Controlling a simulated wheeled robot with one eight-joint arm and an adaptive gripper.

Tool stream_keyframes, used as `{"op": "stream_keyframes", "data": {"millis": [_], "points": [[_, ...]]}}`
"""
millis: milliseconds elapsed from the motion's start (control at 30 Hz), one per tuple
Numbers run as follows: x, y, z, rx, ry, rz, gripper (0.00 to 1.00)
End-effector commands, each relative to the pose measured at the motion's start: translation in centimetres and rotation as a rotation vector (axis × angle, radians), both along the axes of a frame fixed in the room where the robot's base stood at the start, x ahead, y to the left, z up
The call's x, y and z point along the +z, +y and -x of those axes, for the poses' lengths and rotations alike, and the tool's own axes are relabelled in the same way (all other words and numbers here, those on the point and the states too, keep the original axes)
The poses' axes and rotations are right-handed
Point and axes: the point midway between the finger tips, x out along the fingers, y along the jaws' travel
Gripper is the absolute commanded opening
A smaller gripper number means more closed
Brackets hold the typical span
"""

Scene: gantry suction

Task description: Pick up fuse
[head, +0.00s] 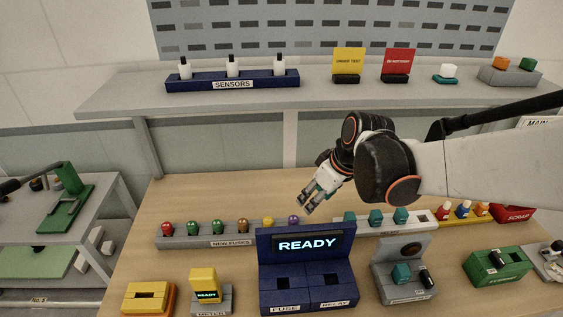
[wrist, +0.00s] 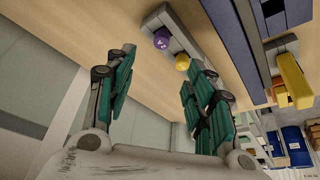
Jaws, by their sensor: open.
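Several fuses stand in a row in the grey rack labelled NEW FUSES (head: 210,240) on the wooden table. From the left they are a red fuse (head: 167,229), green ones (head: 193,228), an orange-brown one (head: 242,225), a yellow one (head: 268,222) and a purple one (head: 293,220). My gripper (head: 307,207) hangs open and empty above and just behind the purple end of the rack. In the wrist view the purple fuse (wrist: 161,38) and yellow fuse (wrist: 182,62) lie beyond the open green-padded fingers (wrist: 155,85), apart from them.
A blue READY station (head: 306,243) with FUSE and RELAY slots stands in front of the rack. A relay rack (head: 375,229) is to its right. Yellow blocks (head: 150,297) stand front left. A shelf (head: 130,98) with sensors (head: 232,68) runs behind. The table behind the fuses is clear.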

Motion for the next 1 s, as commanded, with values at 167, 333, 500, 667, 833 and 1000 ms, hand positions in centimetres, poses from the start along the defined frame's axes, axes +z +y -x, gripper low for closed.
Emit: {"op": "stream_keyframes", "data": {"millis": [167,333,500,667,833,1000], "points": [[-0.9,0.9,-1.7,0.086,0.014,-0.003,0.49],[-2.2,1.4,-2.3,0.115,0.018,-0.004,0.49],[-5.1,2.2,-3.1,0.115,0.017,-0.004,0.49],[-7.8,3.0,-3.8,0.115,0.017,-0.004,0.49],[-9.2,3.4,-4.3,0.113,0.018,-0.004,0.49],[-9.9,3.5,-4.4,0.112,0.018,-0.004,0.49]]}}
